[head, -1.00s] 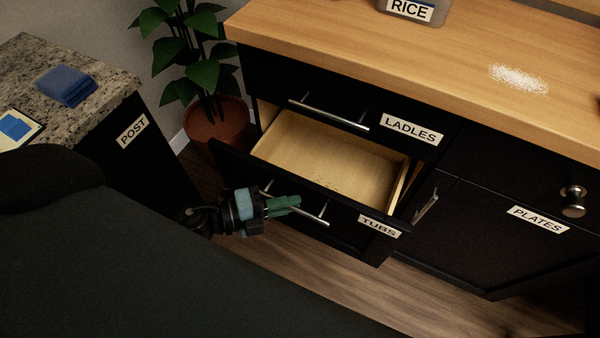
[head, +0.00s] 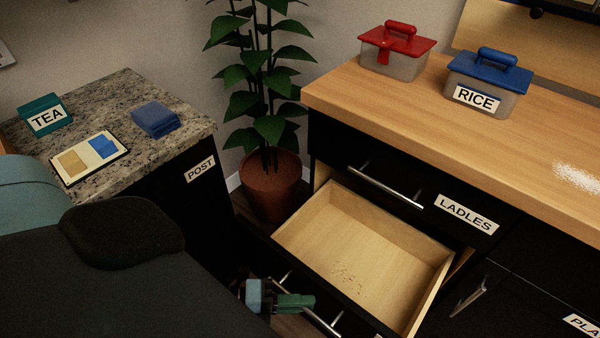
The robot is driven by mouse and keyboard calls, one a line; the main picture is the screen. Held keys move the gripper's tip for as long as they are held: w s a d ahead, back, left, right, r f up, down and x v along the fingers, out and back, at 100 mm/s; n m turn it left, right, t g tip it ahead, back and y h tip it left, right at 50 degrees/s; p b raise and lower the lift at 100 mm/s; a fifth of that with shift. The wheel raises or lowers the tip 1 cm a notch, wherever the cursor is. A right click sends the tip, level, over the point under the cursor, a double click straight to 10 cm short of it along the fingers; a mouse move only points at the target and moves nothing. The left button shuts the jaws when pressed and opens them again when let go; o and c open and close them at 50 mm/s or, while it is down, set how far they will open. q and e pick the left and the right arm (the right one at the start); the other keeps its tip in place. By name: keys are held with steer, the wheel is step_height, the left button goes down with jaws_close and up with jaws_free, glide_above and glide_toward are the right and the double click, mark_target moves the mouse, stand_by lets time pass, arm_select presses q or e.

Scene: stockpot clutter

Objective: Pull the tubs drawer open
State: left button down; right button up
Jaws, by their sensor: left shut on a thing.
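The tubs drawer (head: 360,262) stands well open below the drawer marked LADLES. Its pale wooden inside shows, with only small crumbs on the bottom. Its black front is partly cut off by the lower edge of the view, and its label is almost wholly out of view. My left gripper (head: 304,303) is at the drawer's bar handle (head: 328,326), its green fingers shut on the bar. The far end of the handle is near the picture's lower edge. My right gripper is not in view.
The shut LADLES drawer (head: 465,212) is above. A potted plant (head: 271,187) stands left of the cabinet. The wooden counter (head: 400,120) holds a red-lidded box (head: 394,62) and a RICE box (head: 480,98). A granite counter (head: 90,120) is at left.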

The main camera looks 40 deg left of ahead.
arm_select(q)
steer(key=c, duration=1.5)
jaws_free()
steer(key=shift+a, duration=0.1)
steer(key=v, duration=0.7)
steer(key=shift+s+a+b, duration=0.25)
steer(key=shift+s+b, duration=0.05)
steer(key=shift+b, duration=0.05)
